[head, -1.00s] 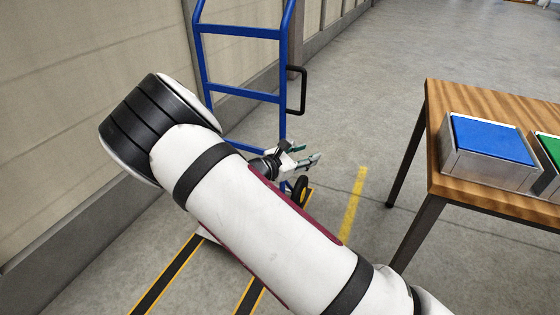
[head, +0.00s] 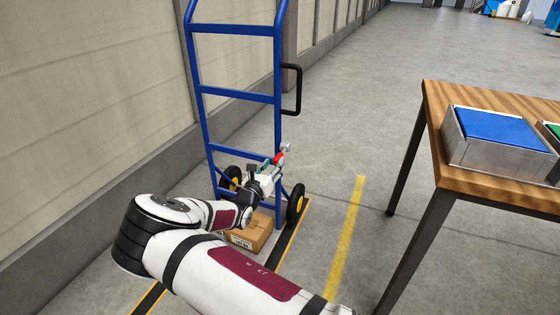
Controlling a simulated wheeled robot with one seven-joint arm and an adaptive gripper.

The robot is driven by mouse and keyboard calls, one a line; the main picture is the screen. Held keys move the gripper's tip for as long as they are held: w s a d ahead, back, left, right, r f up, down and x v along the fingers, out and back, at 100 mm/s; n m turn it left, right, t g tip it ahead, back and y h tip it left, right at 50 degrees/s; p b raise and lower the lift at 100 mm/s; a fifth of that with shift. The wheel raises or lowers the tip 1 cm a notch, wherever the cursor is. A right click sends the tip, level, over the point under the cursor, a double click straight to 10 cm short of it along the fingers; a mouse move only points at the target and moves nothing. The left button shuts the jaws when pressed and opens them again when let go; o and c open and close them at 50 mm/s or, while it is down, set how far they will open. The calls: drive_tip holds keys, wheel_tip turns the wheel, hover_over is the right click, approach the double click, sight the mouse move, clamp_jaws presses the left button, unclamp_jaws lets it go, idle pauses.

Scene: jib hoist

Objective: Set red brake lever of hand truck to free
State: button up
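The blue hand truck (head: 236,98) stands upright by the wall, with black wheels with yellow hubs (head: 295,204) at its foot. The red brake lever (head: 278,158) shows as a small red piece at the right upright, low on the frame. My gripper (head: 275,161) is right at the lever, and the red piece appears between or just behind its teal-padded fingers. The fingers and lever overlap and are small, so I cannot tell whether they touch or close on it. The lever's setting cannot be read.
A cardboard box (head: 250,233) sits at the hand truck's foot, behind my arm. A black handle (head: 293,90) sticks out from the right upright. A wooden table (head: 500,196) with blue (head: 495,128) and green bins stands at right. Floor between is clear.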

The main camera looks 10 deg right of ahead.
sight(280, 156)
drive_tip(key=b+x, duration=0.2)
drive_tip(key=x, duration=0.4)
drive_tip(key=shift+w+d, duration=0.15)
drive_tip(key=shift+d, duration=0.05)
clamp_jaws()
